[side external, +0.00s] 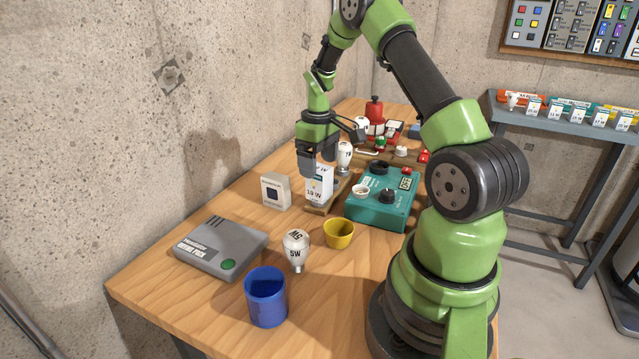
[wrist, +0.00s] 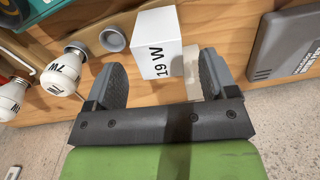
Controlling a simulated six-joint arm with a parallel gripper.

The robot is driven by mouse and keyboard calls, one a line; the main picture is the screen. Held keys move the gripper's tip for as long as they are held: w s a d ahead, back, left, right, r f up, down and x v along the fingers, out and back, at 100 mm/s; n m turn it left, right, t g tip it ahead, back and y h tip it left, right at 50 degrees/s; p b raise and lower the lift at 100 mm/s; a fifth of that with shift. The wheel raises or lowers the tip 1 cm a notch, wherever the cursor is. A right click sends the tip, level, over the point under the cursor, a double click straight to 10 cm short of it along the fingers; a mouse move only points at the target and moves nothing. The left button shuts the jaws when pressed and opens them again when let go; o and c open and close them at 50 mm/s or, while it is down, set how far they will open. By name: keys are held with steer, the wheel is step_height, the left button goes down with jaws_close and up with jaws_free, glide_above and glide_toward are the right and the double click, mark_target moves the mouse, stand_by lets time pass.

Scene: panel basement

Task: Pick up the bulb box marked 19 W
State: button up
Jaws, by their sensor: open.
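The white bulb box marked 19 W (side external: 319,188) stands upright on a wooden holder (side external: 318,208) in the side view, just below my gripper (side external: 318,167). In the wrist view the box (wrist: 158,45) shows its 19 W marking. There my gripper (wrist: 162,72) is open, one finger on each side of the box's near end. I see no clear contact between fingers and box. In the side view the fingertips overlap the top of the box, so the exact height gap cannot be told.
A 7 W bulb (side external: 344,158) stands close beside the box. A teal device (side external: 378,212) is to its right, a yellow cup (side external: 339,234) in front, and a small white box (side external: 275,191) to the left. A 5W bulb (side external: 296,248) and blue cup (side external: 266,297) are nearer.

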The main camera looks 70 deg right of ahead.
mark_target(319, 183)
step_height(319, 183, down, 6)
steer(key=shift+s+r, duration=0.1)
steer(key=shift+c, duration=0.4)
steer(key=c, duration=0.9)
